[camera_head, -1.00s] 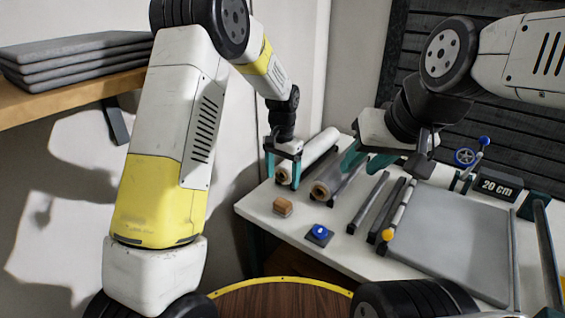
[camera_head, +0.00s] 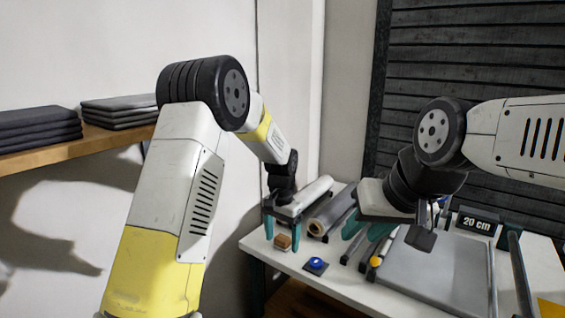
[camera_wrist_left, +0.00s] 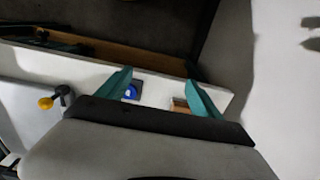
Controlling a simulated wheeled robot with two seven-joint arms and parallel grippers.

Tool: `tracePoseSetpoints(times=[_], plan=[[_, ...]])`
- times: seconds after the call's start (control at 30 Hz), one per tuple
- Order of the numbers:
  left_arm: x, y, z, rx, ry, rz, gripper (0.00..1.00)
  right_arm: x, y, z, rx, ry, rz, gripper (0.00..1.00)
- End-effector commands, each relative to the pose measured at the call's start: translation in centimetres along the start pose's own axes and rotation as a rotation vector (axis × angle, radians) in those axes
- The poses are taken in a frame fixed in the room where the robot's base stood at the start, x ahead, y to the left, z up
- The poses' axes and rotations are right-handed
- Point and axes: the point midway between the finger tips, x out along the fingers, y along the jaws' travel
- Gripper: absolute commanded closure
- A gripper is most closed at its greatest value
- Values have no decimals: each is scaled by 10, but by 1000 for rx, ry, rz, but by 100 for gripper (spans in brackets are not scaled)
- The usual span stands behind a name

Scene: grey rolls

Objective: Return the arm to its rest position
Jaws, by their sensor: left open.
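My left arm comes in from the left, white and yellow with black joints. Its gripper (camera_head: 282,232) hangs with teal fingers over the left end of the white table, near a small orange-brown block (camera_head: 282,242). In the left wrist view the left gripper (camera_wrist_left: 159,77) is open with nothing between its fingers. The block (camera_wrist_left: 180,105) and a blue button on a dark base (camera_wrist_left: 132,91) show beyond it. My right gripper (camera_head: 367,231) is above the table, its teal fingers side by side; their gap is unclear.
The white table (camera_head: 290,263) holds rolls (camera_head: 330,213), dark rails, a grey board (camera_head: 432,262) and a "20 cm" sign (camera_head: 476,222). The blue button (camera_head: 316,263) sits near its front edge. A wooden shelf (camera_head: 102,137) with dark folded stacks is at left.

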Motion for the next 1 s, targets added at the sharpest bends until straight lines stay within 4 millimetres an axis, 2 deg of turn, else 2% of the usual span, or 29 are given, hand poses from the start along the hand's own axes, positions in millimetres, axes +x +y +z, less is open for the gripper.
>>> tracePoseSetpoints(times=[0.33, 0.57, 0.67, 0.77, 0.9, 1.0], plan=[[-39, -8, 18, -56, 55, 7, 24, 0, 0, 0, 0, 0, 0, 64], [-80, -13, 46, -118, 117, 14, 24, 0, 0, 0, 0, 0, 0, 64], [-103, -14, 63, -155, 154, 17, 24, 0, 0, 0, 0, 0, 0, 64], [-131, -15, 90, -203, 206, 21, 24, 0, 0, 0, 0, 0, 0, 64], [-169, -10, 137, -284, 290, 24, 24, 0, 0, 0, 0, 0, 0, 64], [-189, -4, 171, -339, 350, 25, 24, 0, 0, 0, 0, 0, 0, 64]])
